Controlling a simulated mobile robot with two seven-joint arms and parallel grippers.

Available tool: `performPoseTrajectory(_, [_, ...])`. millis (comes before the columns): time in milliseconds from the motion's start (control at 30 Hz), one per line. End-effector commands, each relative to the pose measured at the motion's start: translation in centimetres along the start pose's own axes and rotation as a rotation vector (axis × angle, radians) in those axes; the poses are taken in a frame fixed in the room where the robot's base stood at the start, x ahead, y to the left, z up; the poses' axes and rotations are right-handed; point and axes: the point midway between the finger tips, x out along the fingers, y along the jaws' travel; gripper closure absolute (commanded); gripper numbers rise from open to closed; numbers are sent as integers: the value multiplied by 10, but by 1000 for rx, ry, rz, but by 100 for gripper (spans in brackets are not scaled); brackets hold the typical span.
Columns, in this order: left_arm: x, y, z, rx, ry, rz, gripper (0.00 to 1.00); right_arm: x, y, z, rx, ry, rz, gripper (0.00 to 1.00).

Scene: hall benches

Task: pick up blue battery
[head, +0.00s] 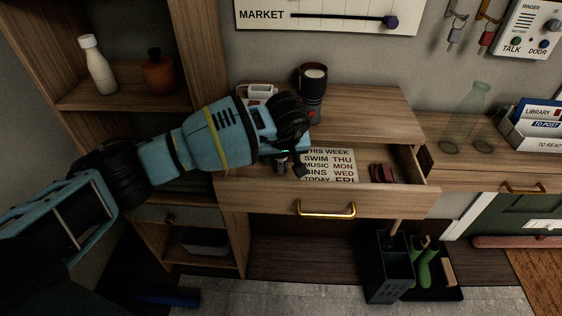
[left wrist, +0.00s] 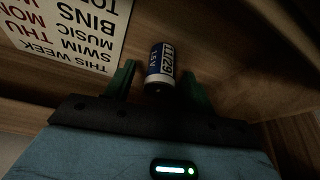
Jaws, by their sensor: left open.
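The blue battery (left wrist: 158,62), with a white band and lettering, is in the open drawer (head: 236,200). In the left wrist view it lies between the two green fingers of my left gripper (left wrist: 160,88), with a gap on each side. My left gripper (head: 291,168) is open and reaches down into the left part of the drawer in the head view. There the gripper hides much of that corner, and I cannot clearly pick out the battery. My right gripper is not in view.
A printed schedule card (head: 328,166) and a dark red item (head: 382,173) lie in the drawer. A black flashlight (head: 312,95) and a white item (head: 262,91) stand on the top above. The drawer front has a brass handle (head: 326,209).

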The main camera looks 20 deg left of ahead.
Motion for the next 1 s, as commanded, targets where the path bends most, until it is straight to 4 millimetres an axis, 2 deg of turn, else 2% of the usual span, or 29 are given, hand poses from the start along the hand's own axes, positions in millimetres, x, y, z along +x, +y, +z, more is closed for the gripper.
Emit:
performPoseTrajectory(100, [0,0,0,0,0,0,47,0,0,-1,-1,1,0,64])
performPoseTrajectory(500, [-1,0,0,0,0,1,96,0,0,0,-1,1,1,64])
performPoseTrajectory(767, [-2,0,-1,-1,1,1,96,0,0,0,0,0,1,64])
performPoseTrajectory(967, [-12,0,-6,-2,1,4,97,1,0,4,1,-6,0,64])
performPoseTrajectory(1000, [-13,0,-2,1,-2,3,97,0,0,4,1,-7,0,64])
